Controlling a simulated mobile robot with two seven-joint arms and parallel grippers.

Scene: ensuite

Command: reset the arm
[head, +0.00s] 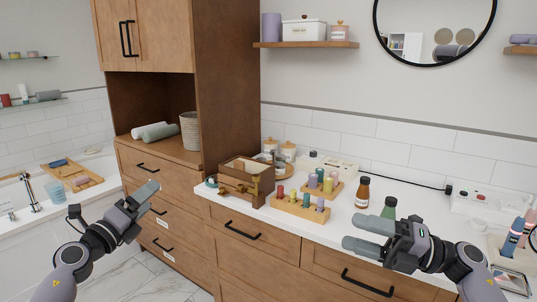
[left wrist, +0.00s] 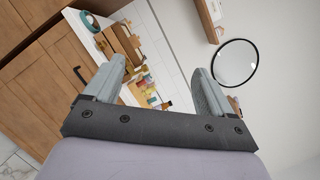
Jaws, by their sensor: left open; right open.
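My left gripper (head: 138,198) is raised in front of the wooden drawers at the left of the head view. It is open and empty; its two fingers (left wrist: 155,88) stand apart in the left wrist view. My right gripper (head: 366,236) is in front of the white counter at the lower right of the head view. Its fingers point left, are open, and hold nothing. Both grippers appear apart from the objects on the counter.
The counter (head: 345,228) carries a wooden box (head: 240,183), a peg block (head: 299,208), a brown bottle (head: 362,193) and a green bottle (head: 389,208). A tall cabinet (head: 230,80) stands at left. Floor (head: 110,270) is clear at lower left.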

